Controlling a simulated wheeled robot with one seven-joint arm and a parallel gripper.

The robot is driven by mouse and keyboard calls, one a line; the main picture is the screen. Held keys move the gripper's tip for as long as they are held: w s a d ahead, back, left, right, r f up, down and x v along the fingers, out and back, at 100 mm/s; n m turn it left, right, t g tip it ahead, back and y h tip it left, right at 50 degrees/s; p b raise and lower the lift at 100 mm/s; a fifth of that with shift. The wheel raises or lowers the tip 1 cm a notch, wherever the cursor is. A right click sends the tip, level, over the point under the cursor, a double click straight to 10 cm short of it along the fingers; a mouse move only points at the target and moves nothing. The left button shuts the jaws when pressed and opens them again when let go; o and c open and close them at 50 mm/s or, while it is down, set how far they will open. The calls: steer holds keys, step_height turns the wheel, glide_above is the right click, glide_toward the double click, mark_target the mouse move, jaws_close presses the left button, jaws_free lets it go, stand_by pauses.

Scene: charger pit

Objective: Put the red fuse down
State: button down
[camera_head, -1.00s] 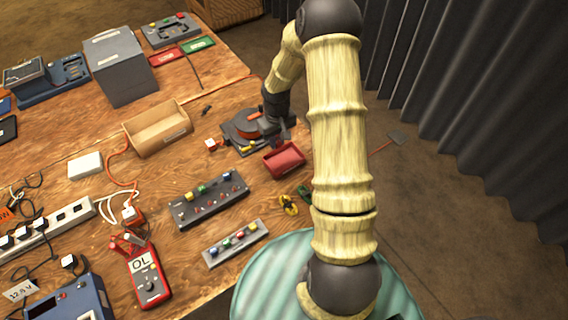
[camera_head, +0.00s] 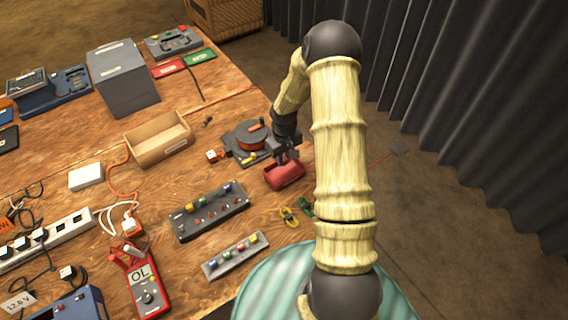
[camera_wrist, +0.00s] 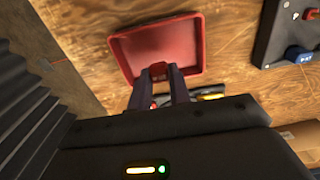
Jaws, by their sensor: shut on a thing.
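My gripper (camera_wrist: 168,95) is shut on the red fuse (camera_wrist: 158,70), which shows as a small dark red block between the fingertips in the wrist view. The fuse appears over the near edge of a red tray (camera_wrist: 194,45); I cannot tell whether it touches the tray. In the head view my gripper (camera_head: 284,158) is just above the same red tray (camera_head: 288,179), at the right edge of the table. The fuse cannot be made out in the head view.
A black reel device (camera_head: 240,148) stands left of the tray. A fuse strip (camera_head: 210,212), a smaller strip (camera_head: 234,255) and a cardboard box (camera_head: 158,150) lie further left. Yellow and green clips (camera_head: 290,217) lie in front of the tray.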

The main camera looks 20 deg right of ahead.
mark_target(284, 165)
step_height(284, 165, down, 4)
steer(key=shift+r, duration=0.15)
stand_by(0.4)
steer(key=shift+f, duration=0.35)
steer(key=shift+f, duration=0.1)
steer(key=shift+f, duration=0.2)
steer(key=c, duration=1.3)
jaws_free()
